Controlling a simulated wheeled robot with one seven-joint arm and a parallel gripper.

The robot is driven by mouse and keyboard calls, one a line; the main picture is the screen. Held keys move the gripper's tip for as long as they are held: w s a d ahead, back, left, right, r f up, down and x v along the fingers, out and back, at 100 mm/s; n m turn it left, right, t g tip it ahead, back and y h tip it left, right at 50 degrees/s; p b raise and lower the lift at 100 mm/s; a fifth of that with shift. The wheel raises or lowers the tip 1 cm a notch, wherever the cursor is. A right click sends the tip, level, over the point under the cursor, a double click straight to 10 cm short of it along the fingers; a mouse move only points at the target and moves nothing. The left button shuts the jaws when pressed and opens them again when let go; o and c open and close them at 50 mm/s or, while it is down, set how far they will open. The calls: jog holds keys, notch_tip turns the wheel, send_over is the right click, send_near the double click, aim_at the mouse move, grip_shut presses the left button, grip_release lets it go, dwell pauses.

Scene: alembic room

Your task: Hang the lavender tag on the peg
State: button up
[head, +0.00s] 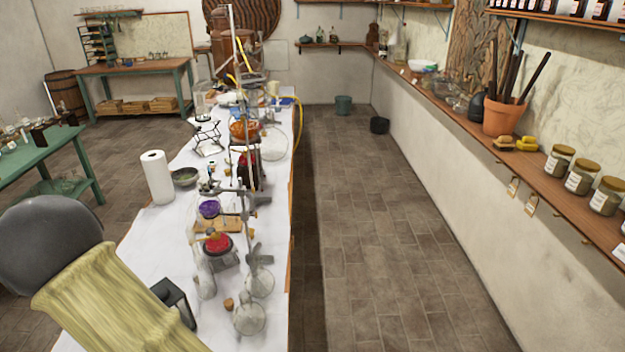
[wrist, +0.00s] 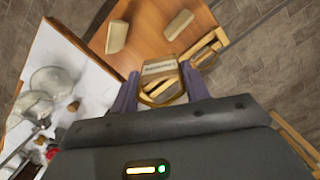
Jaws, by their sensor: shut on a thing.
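My gripper (wrist: 160,84) shows in the wrist view with its two purple fingers on either side of a pale tag (wrist: 160,68). It is shut on this tag, which has small dark lettering that is too blurred to read surely; a brass-coloured loop shows just below it. In the head view my gripper and the held tag are out of sight. Small wooden pegs stick out below the right wall shelf; one bare peg (head: 560,217) is below the jars. Tags hang near it, one hanging tag (head: 513,187) and another (head: 531,204). I cannot tell which peg is meant.
The wall shelf (head: 470,115) carries lidded jars (head: 580,176) and a terracotta pot (head: 505,116). A white-covered bench (head: 140,238) is crowded with glassware. In the wrist view, pale blocks (wrist: 117,36) lie on a wooden surface (wrist: 145,42).

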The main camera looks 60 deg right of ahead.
jog(key=s+r+m+p, duration=0.3)
jog(key=s+m, duration=0.1)
jog(key=s, duration=0.3)
jog(key=shift+a+g+y, duration=0.4)
jog(key=shift+d, duration=0.1)
